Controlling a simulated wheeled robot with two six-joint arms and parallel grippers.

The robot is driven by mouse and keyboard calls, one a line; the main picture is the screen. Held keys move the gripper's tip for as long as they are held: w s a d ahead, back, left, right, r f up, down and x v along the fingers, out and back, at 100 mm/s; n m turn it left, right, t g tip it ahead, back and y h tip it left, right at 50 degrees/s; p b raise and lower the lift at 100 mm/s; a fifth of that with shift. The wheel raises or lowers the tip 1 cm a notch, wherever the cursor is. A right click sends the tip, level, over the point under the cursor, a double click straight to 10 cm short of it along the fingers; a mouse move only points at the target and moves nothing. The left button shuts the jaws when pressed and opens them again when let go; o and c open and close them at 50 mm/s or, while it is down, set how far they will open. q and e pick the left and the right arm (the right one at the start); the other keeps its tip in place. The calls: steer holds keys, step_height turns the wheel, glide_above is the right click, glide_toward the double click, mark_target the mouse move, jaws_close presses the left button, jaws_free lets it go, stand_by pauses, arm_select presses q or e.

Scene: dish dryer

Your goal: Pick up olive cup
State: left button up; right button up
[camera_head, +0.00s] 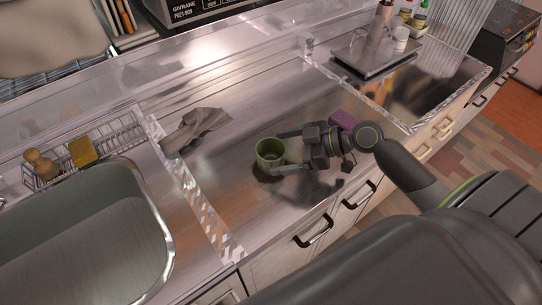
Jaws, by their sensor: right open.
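The olive cup (267,153) stands upright on the steel counter near the middle of the head view. My right gripper (287,151) comes in from the right, with its fingers spread on the far and near sides of the cup's right part. The gripper is open. Whether either finger touches the cup cannot be told. My left gripper is not in view.
A grey cloth (195,128) lies to the left of the cup. A purple sponge-like block (342,118) lies behind my right wrist. The sink (170,236) is at the lower left, with a wire rack (117,132) behind it. Drawers run below the counter's front edge.

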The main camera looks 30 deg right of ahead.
mark_target(271, 156)
steer(key=shift+s+f+p+x, duration=0.1)
steer(key=shift+p+x, duration=0.05)
steer(key=shift+x, duration=0.85)
steer(key=shift+s+f+p+x, duration=0.1)
steer(key=shift+p+x, duration=0.05)
steer(key=shift+x, duration=0.9)
steer(key=c, duration=1.2)
steer(key=shift+r, duration=0.1)
